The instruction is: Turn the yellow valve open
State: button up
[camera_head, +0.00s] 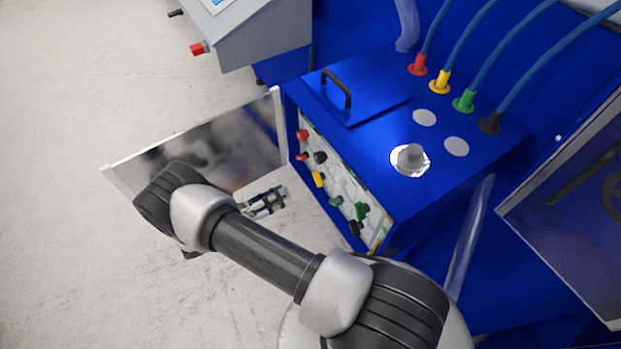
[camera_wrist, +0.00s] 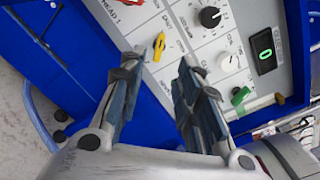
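The yellow valve (camera_wrist: 158,46) is a small lever handle on the light control panel (camera_wrist: 185,18). In the wrist view it shows just beyond the gap between my fingertips, nearer the left finger, and appears untouched. It also shows on the front panel of the blue machine in the head view (camera_head: 318,179). My gripper (camera_wrist: 160,62) is open, with its two fingers spread and nothing between them. In the head view my gripper (camera_head: 266,203) is in front of the panel, to the left of it, partly hidden by my arm.
A green handle (camera_wrist: 240,95), a black dial (camera_wrist: 210,17) and a green display (camera_wrist: 265,50) sit on the panel to the right. An open door (camera_head: 215,150) stands left of the panel, close to my arm. The blue machine top (camera_head: 375,150) carries hoses.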

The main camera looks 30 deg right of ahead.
aim_at(317, 179)
jog(key=d, duration=1.1)
jog(key=shift+w, duration=0.2)
jog(key=shift+c, duration=0.3)
grip_shut()
